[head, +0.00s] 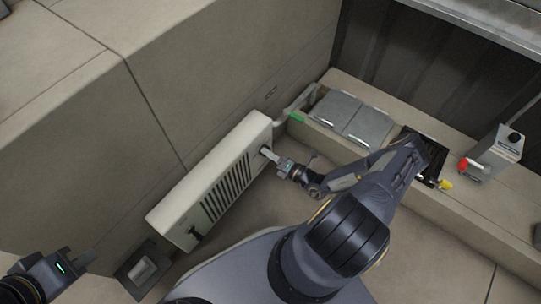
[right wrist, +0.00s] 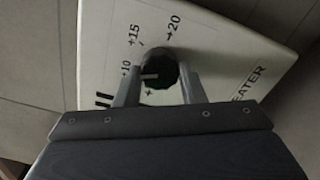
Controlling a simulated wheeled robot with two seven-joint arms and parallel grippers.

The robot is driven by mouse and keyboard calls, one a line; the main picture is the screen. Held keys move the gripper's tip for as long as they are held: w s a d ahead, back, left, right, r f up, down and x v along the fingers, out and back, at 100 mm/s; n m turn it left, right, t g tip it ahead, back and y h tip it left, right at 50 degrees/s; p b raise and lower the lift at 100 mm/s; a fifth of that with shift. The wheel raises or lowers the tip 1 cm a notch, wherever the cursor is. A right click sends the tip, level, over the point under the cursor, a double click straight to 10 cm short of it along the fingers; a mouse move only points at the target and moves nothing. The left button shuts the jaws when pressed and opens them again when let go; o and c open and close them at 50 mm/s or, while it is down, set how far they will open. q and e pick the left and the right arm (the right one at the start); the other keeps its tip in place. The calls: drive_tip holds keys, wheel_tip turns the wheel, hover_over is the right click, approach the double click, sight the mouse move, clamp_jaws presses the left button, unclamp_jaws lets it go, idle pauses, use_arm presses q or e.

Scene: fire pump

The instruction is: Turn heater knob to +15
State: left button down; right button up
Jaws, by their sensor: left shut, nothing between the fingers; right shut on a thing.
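The heater (head: 160,212) is a long cream box with a dark grille, standing against the wall in the head view. Its dark round knob (right wrist: 158,72) is in the right wrist view, on the white panel marked "HEATER". The white mark on the knob points left, close to +10; +15 is above that and +20 is at the upper right. My right gripper (head: 268,153) is shut on the knob, one finger on each side; the fingers also show in the right wrist view (right wrist: 160,92). My left gripper (head: 88,257) is shut and empty at the lower left, apart from the heater.
A ledge runs along the right with grey lidded boxes (head: 366,122), a dark open recess (head: 432,150) and a grey box with a red part (head: 499,150). A green-tipped handle (head: 296,117) is near the corner. A square frame (head: 143,268) sits below the heater.

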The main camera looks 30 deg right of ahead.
drive_tip(key=m+b, duration=0.2)
drive_tip(key=m, duration=0.8)
drive_tip(key=shift+m, duration=0.4)
idle(0.4)
drive_tip(key=o, duration=1)
drive_tip(key=shift+r, duration=0.1)
drive_tip(key=p+v, duration=0.1)
drive_tip(key=v, duration=0.7)
drive_tip(key=shift+p, duration=0.35)
